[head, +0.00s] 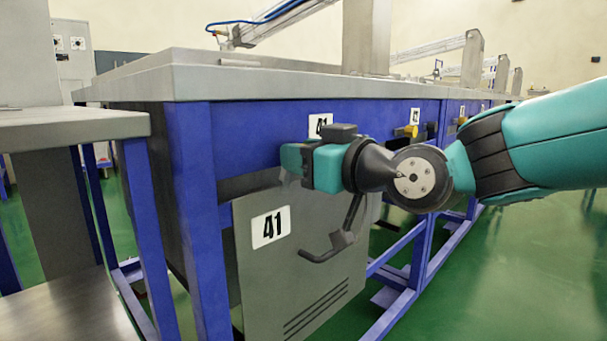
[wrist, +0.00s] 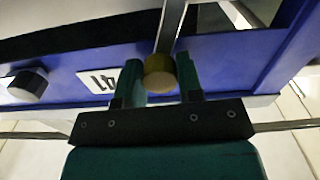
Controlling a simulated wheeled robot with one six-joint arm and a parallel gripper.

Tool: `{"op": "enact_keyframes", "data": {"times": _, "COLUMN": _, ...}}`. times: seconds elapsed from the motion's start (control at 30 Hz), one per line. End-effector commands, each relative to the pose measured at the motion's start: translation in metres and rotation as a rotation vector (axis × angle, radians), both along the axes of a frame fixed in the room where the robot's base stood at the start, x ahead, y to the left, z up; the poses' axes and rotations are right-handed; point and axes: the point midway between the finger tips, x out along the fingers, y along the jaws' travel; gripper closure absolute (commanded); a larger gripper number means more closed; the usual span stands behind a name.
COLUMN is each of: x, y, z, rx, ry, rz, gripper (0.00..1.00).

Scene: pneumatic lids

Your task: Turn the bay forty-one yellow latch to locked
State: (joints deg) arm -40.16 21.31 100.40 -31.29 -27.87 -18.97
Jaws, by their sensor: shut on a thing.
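The bay forty-one yellow latch (wrist: 160,72) shows in the wrist view as a round yellow knob on the blue frame rail, beside an upside-down 41 label (wrist: 102,79). My gripper (wrist: 160,80) has one green finger on each side of it and is shut on it. In the head view my gripper (head: 292,158) is at the blue front rail, just below the small 41 label (head: 320,125). There the gripper hides the latch. I cannot tell which way the latch is turned.
A grey panel (head: 265,270) with a large 41 plate and a dark handle (head: 340,240) hangs below the rail. A neighbouring yellow latch (head: 407,131) is farther right. A black knob (wrist: 27,86) shows in the wrist view. A grey side table (head: 70,125) stands left.

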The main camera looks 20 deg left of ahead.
Motion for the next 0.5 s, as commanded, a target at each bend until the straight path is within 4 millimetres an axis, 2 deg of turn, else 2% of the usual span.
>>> {"op": "enact_keyframes", "data": {"times": 0.03, "x": -0.0009, "y": 0.0001, "z": -0.0061, "rx": -0.018, "ry": -0.041, "rz": 0.002, "gripper": 0.90}}
{"op": "enact_keyframes", "data": {"times": 0.5, "x": -0.0007, "y": 0.0002, "z": -0.0044, "rx": -0.167, "ry": -0.396, "rz": 0.002, "gripper": 0.89}}
